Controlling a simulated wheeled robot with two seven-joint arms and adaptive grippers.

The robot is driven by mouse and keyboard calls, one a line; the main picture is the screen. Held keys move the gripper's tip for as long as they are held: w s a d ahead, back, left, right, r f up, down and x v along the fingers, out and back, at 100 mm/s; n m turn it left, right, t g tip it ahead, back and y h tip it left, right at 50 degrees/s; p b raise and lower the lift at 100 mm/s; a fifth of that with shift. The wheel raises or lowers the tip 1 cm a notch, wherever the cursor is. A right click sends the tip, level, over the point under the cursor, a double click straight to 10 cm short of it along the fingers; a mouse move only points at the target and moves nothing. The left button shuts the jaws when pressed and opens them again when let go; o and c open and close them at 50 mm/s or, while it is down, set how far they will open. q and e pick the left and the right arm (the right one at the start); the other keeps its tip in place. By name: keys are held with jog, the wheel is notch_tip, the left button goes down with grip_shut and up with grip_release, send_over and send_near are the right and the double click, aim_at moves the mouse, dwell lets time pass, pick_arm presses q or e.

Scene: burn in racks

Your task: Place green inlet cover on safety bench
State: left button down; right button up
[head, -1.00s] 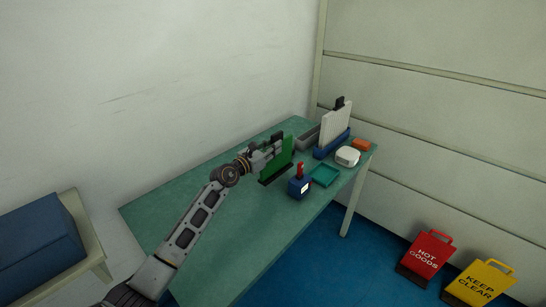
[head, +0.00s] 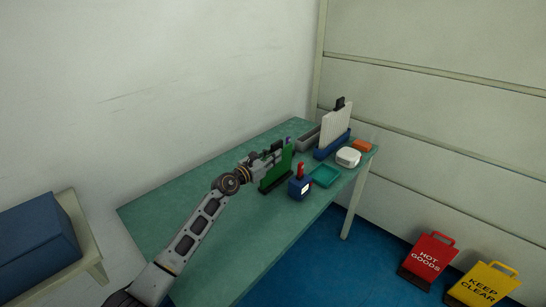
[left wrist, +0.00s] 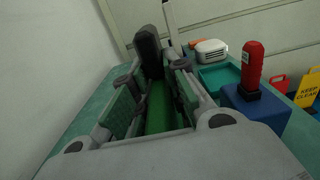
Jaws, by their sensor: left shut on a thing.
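The green inlet cover (head: 278,170) is an upright green panel with a dark strip along its foot, at or just above the bench; I cannot tell if it touches. My left gripper (head: 272,155) is shut on it from the left. In the left wrist view, the green cover (left wrist: 159,108) shows between the two fingers (left wrist: 155,95), and much of it is hidden. The safety bench (head: 215,205) is a long green table along the wall. My right gripper is not in view.
A blue block with a red top (head: 300,187) stands close right of the cover. Beyond are a teal tray (head: 324,176), a white box (head: 348,158), an orange item (head: 362,145) and a white panel in a blue base (head: 333,146). The bench's near part is clear.

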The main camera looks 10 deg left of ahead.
pick_arm(q)
jog(key=c, duration=1.7)
grip_release()
jog(key=shift+o, duration=1.3)
jog(key=shift+r, duration=0.1)
